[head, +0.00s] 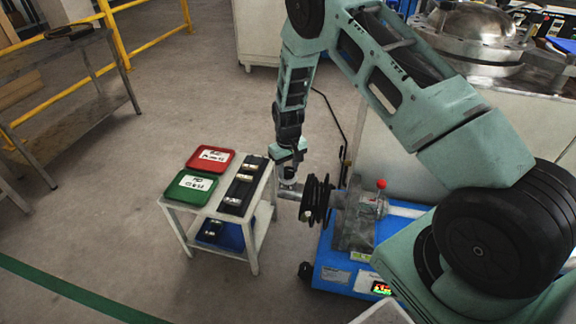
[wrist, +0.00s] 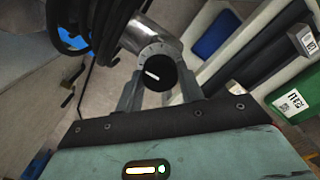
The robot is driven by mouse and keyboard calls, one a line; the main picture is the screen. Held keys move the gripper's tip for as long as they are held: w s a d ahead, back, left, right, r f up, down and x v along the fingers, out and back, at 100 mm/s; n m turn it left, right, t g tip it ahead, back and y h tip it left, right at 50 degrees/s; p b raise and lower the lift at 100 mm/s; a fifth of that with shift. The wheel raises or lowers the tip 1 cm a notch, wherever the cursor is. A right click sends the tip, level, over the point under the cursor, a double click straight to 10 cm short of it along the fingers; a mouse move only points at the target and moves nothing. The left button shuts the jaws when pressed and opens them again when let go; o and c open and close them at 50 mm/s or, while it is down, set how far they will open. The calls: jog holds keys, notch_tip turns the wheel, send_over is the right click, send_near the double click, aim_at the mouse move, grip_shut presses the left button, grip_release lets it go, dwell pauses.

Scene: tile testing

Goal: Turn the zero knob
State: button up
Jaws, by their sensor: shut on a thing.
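The zero knob (wrist: 155,74) is black and round with a white pointer line, on the end of a silver metal cylinder (wrist: 150,38) in the wrist view. The line runs slantwise, from upper left to lower right. My gripper (wrist: 158,92) is shut on the knob, with one finger on each side of it. In the head view my gripper (head: 288,183) is at the left end of the machine (head: 352,215), beside the small table. The knob is hidden there behind my gripper.
A small table (head: 253,240) stands just left of the machine, with a red tray (head: 210,154), a green tray (head: 190,188) and a black case (head: 243,185). Black coils (head: 316,200) hang close right of my gripper. Open floor lies farther left.

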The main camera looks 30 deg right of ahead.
aim_at(288, 170)
dwell(0.3)
jog(key=o, duration=1)
notch_tip(288, 170, up, 18)
jog(key=p, duration=0.4)
jog(key=shift+f, duration=0.25)
